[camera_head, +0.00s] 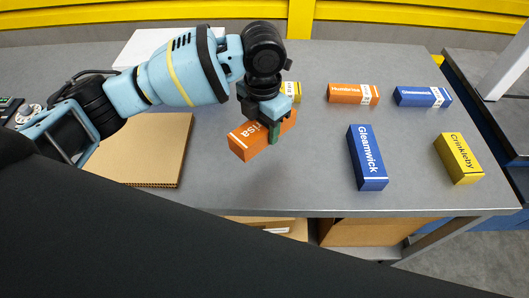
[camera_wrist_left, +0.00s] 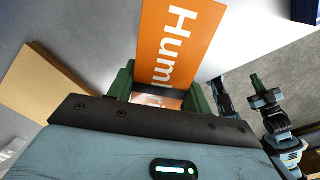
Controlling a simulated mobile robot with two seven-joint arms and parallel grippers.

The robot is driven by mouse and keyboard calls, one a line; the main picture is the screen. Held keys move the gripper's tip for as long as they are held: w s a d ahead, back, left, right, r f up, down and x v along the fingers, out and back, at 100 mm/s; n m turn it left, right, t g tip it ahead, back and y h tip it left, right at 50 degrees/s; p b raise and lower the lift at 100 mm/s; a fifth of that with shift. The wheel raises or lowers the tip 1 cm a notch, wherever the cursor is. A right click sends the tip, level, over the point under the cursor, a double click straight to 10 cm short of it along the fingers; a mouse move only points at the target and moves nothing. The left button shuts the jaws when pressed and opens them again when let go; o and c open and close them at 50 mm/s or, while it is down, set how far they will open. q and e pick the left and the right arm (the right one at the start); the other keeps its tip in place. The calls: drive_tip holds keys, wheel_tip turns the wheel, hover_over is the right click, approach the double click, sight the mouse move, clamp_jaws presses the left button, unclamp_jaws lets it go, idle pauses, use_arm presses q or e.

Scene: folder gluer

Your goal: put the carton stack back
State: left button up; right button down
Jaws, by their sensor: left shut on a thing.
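My left gripper (camera_head: 268,130) is shut on an orange carton (camera_head: 244,143) with white lettering, held over the middle of the grey table. The left wrist view shows the same carton (camera_wrist_left: 178,40) between the green fingers. A brown stack of flat cardboard (camera_head: 155,150) with layered edges lies on the table to the left of the gripper; my left arm covers part of it. It also shows at the left of the left wrist view (camera_wrist_left: 50,95). My right gripper (camera_wrist_left: 258,92) shows small in the left wrist view; its opening is unclear.
On the right of the grey table (camera_head: 310,180) lie an orange carton (camera_head: 353,94), two blue cartons (camera_head: 367,158) (camera_head: 422,97) and a yellow carton (camera_head: 458,158). Another yellow carton (camera_head: 291,89) is partly hidden behind my gripper. Open brown boxes (camera_head: 370,232) stand below the table.

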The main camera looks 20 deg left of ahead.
sight(263, 160)
use_arm(q)
drive_tip(key=shift+w+f, duration=0.1)
drive_tip(key=shift+f, duration=4.7)
drive_tip(key=shift+f, duration=0.15)
drive_tip(key=o, duration=1.2)
wheel_tip(263, 160, up, 12)
drive_tip(key=shift+r, duration=0.15)
